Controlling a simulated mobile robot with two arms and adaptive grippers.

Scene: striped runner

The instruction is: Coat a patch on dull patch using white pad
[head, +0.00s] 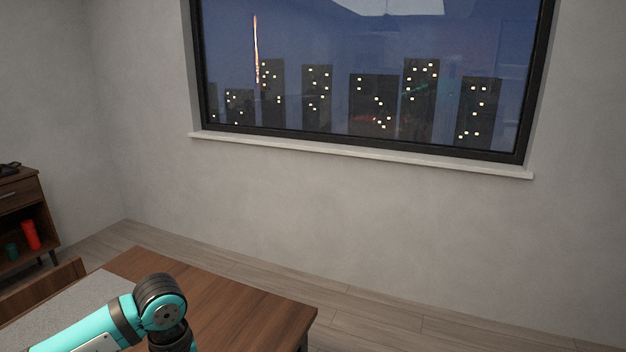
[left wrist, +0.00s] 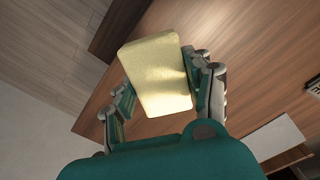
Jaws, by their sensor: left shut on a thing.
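In the left wrist view my left gripper (left wrist: 160,88) is shut on a thick rectangular pad (left wrist: 153,65). The pad looks pale cream-yellow and sits between the two fingers, over the wooden table (left wrist: 250,60). I cannot tell whether the pad touches the table. In the head view only my left arm shows at the lower left; its gripper and the pad are out of frame. I cannot make out a dull patch in either view. My right gripper is in neither view.
In the head view a grey runner (head: 75,303) lies on the table (head: 255,303), with a chair back (head: 45,287) beside it. A pale flat thing (left wrist: 272,138) and a dark thing (left wrist: 314,86) show in the wrist view. A shelf (head: 22,195) stands left.

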